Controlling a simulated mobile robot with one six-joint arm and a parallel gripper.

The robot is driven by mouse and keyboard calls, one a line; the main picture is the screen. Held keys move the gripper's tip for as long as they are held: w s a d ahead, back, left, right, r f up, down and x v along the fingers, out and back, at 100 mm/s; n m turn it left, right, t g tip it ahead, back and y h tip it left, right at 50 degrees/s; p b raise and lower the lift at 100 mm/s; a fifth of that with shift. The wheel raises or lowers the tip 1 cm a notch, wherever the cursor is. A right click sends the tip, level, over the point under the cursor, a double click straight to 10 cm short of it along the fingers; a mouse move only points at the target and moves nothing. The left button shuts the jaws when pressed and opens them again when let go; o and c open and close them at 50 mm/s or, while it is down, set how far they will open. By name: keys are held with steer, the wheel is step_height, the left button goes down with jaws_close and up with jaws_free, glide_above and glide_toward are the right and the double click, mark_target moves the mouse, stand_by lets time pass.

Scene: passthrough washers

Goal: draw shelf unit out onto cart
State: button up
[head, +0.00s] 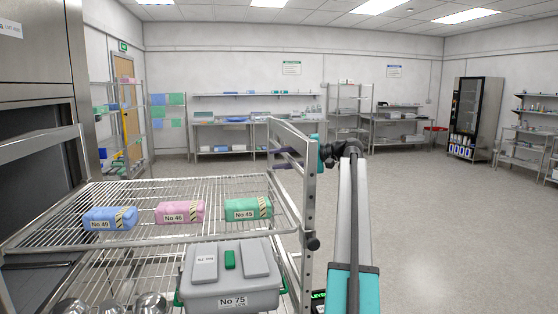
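A wire shelf unit (190,195) with shiny metal rods fills the lower left of the head view. Blue, pink and green wrapped packs lie on its upper level. A grey lidded box marked No 75 (232,290) and metal bowls are lower down. An upright metal end frame (309,200) stands at its right; I cannot tell whether this belongs to the shelf unit or the cart. The cart is not clearly distinguishable. My gripper (281,159) points left at the end frame's upper part, its two dark fingers apart with nothing visible between them. Contact with the frame cannot be told.
A steel washer (40,55) with a dark open chamber stands at the left, beside the shelf unit. Racks and a bench (228,152) line the back wall. A glass-front cabinet (476,115) stands at right. The grey floor (440,230) to the right is clear.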

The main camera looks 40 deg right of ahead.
steer(key=b+v, duration=0.2)
steer(key=v, duration=1.1)
steer(key=shift+s+r, duration=0.2)
steer(key=shift+s, duration=0.05)
steer(key=shift+d, duration=0.1)
